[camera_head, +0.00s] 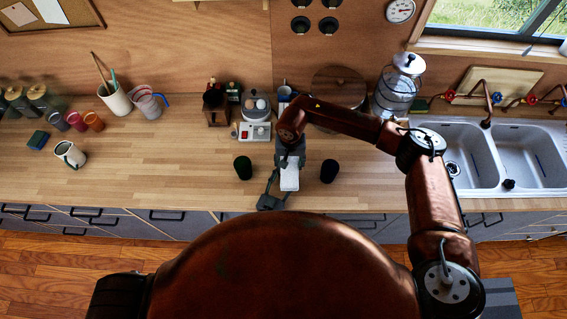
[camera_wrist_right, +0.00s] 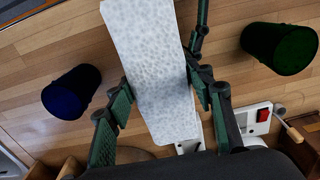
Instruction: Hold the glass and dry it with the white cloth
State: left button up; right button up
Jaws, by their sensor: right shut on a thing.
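My right gripper (camera_head: 286,174) reaches down over the counter and is shut on the white cloth (camera_head: 290,180). In the right wrist view the cloth (camera_wrist_right: 155,75) is a stiff-looking, pale patterned strip between the fingers (camera_wrist_right: 163,95). A dark green glass (camera_head: 243,168) stands on the counter left of the cloth; it shows at the right of the wrist view (camera_wrist_right: 282,45). A dark blue glass (camera_head: 329,172) stands right of the cloth and shows at the left of the wrist view (camera_wrist_right: 72,92). Both glasses are apart from the gripper. My left gripper is not in view.
Behind the gripper stand a white appliance with a red switch (camera_head: 255,131) and a coffee grinder (camera_head: 215,104). A glass dispenser (camera_head: 399,88) and a double sink (camera_head: 494,152) are at the right. Cups (camera_head: 75,121) and a jug (camera_head: 70,154) stand left. The counter between is clear.

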jog(key=shift+d, duration=1.15)
jog(key=shift+a, duration=3.6)
jog(key=shift+d, duration=3.6)
notch_tip(320, 180, up, 4)
jog(key=shift+a+f, duration=0.15)
jog(key=shift+f, duration=0.05)
jog(key=shift+r, duration=2.3)
jog(key=shift+f, duration=0.1)
